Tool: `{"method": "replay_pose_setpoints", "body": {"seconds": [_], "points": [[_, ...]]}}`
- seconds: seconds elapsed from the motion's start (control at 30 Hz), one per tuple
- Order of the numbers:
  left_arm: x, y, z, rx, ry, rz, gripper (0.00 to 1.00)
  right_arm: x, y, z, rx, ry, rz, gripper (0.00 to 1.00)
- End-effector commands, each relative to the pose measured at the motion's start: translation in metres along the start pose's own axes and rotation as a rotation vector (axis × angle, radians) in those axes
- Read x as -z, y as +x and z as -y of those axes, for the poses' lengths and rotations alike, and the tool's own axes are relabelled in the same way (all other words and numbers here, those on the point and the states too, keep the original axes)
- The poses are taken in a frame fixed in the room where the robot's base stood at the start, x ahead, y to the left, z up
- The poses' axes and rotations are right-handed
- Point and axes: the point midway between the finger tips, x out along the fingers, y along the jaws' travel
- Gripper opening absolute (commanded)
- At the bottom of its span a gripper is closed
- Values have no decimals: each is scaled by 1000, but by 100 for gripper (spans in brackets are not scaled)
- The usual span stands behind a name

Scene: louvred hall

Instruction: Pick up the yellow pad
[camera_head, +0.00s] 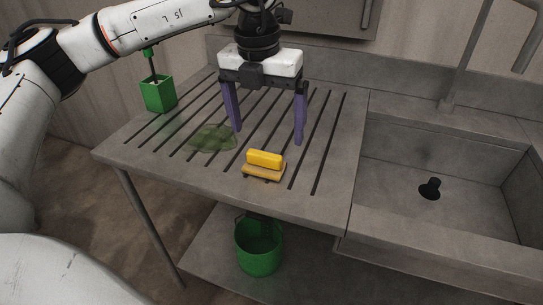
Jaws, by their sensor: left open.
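A yellow pad (265,158) lies on a tan base (262,172) near the front of the slatted grey drainboard (190,175). I cannot tell whether the pad and the base are one piece. My left gripper (267,138) comes in from above, its two purple fingers pointing down and spread wide. It is open and empty, and its fingertips appear above and behind the pad in the picture. The gap between the fingers is wider than the pad. My right gripper does not show.
A green spill (212,137) lies left of the pad. A green box with a handle (158,93) stands at the back left. A sink (440,160) with a dark drain (430,188) is at the right. A green bucket (258,247) stands on the shelf below.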

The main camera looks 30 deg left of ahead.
Motion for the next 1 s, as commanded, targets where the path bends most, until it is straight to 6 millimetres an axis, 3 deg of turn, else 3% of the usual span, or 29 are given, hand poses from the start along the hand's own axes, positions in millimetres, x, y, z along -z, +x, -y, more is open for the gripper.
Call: {"method": "replay_pose_setpoints", "body": {"seconds": [0.13, 0.8, 1.0], "points": [[-3, 8, -13, -35, -25, 13, 92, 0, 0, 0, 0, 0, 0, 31], [-3, 90, -15, -30, -21, 12, 92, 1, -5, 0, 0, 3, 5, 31], [-4, 96, -15, -29, -21, 15, 92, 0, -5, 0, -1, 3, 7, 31]]}}
